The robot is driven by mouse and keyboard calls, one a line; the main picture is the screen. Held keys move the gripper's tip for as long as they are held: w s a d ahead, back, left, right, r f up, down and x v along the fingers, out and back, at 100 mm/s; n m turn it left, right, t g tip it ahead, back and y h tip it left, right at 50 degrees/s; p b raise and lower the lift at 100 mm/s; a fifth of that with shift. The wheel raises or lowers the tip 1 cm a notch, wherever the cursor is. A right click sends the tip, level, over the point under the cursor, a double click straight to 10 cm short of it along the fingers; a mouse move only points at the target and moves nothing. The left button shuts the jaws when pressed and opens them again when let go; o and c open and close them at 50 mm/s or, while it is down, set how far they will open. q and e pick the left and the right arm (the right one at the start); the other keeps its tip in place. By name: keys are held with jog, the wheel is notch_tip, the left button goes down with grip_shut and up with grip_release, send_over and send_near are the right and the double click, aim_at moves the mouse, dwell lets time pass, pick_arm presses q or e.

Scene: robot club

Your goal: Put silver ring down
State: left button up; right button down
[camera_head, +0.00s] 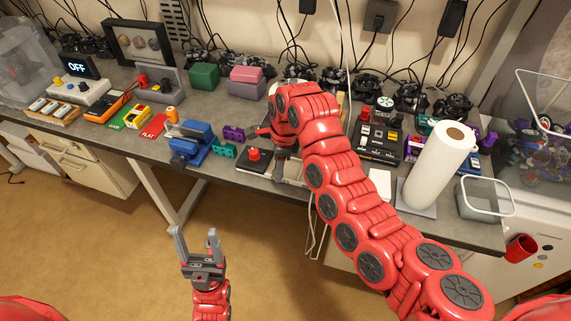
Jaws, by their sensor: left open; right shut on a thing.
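My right arm reaches in from the lower right, over the workbench (228,170). My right gripper (281,172) points down just above the bench near its front edge, beside a black base with a red knob. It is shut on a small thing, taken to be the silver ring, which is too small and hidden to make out. My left gripper (196,236) is open and empty, over the floor in front of the bench, fingers pointing up in the picture.
Left of my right gripper are the red-knobbed base (253,157), a blue vise (191,143) and purple and teal blocks. Right of my arm stand a black device (379,142), a paper towel roll (438,168) and a clear bin (484,198). Chargers and cables line the wall.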

aim_at(286, 168)
jog(key=w, duration=0.2)
jog(key=w+d, duration=0.1)
jog(key=shift+w+d, duration=0.1)
jog(key=shift+w, duration=0.25)
jog(key=shift+w+d+f, duration=0.15)
jog(key=shift+w+f, duration=0.05)
jog(key=shift+w, duration=0.3)
jog(key=shift+w+d, duration=0.15)
jog(key=shift+w, duration=0.3)
jog(key=shift+w+f+p, duration=0.1)
jog(key=shift+f+p, duration=0.05)
jog(key=shift+p, duration=0.25)
notch_tip(286, 168, down, 3)
jog(key=shift+r, duration=0.15)
jog(key=shift+f, duration=0.2)
